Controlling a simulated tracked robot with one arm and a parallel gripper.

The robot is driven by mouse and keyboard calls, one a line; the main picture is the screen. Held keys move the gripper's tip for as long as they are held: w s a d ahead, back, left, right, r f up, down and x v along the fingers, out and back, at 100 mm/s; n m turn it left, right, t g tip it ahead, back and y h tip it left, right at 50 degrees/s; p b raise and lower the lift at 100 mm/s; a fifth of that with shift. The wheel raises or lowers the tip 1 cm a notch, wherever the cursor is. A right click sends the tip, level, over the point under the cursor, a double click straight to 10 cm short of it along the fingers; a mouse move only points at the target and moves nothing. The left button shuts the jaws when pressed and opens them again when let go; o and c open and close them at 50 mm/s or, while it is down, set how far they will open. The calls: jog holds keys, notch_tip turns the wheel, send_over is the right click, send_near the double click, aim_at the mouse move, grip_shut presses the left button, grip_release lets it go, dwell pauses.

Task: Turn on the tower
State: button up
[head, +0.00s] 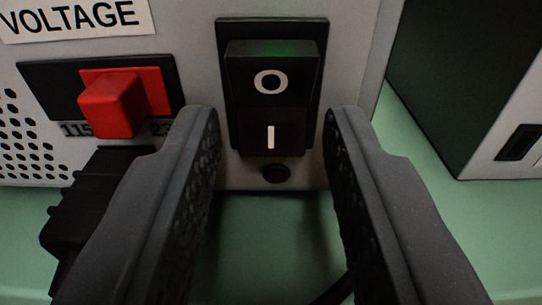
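The tower's power supply panel (360,60) is light grey and fills the upper part of the view. A black rocker switch (270,108) is set in it, with a white O on the upper half and a white I on the lower half. A faint green glow shows at its top edge. My gripper (270,125) is open and empty. Its two dark fingers stand to the left and right of the switch's lower half; whether they touch the panel I cannot tell.
A red voltage slider (115,103) sits left of the switch, below a VOLTAGE label (75,17). A black plug (85,215) is below it, partly hidden by the left finger. Another grey and black box (490,90) stands at right on the green surface (410,160).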

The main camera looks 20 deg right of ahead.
jog(key=f+p+v, duration=0.1)
jog(key=v, duration=1.2)
jog(key=shift+s+a+r, duration=0.15)
jog(key=shift+s+r, duration=0.2)
jog(key=shift+r, duration=0.05)
